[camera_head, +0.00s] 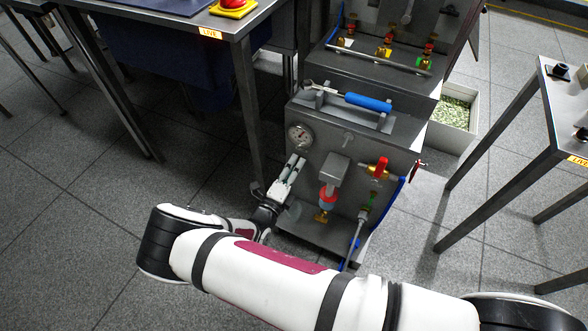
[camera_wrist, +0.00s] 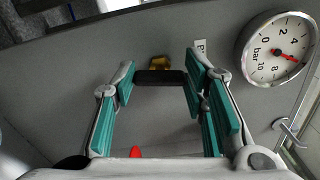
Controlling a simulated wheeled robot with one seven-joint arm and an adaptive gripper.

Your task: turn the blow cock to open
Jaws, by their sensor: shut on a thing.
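The blow cock shows in the wrist view as a black handle (camera_wrist: 160,77) in front of a small brass body (camera_wrist: 159,62) on the grey panel. The handle lies crosswise between the two green-padded fingers of my gripper (camera_wrist: 160,82), which are shut on its two ends. In the head view my gripper (camera_head: 297,163) is at the left part of the cabinet's lower front panel, just below the pressure gauge (camera_head: 300,136). The cock is hidden there by my gripper. The gauge also shows in the wrist view (camera_wrist: 276,48), with a red needle.
Right of my gripper are a grey box (camera_head: 334,169) with a red ring below it, a red-handled brass valve (camera_head: 379,167) and a blue hose (camera_head: 357,232). A table leg (camera_head: 247,110) stands close on the left.

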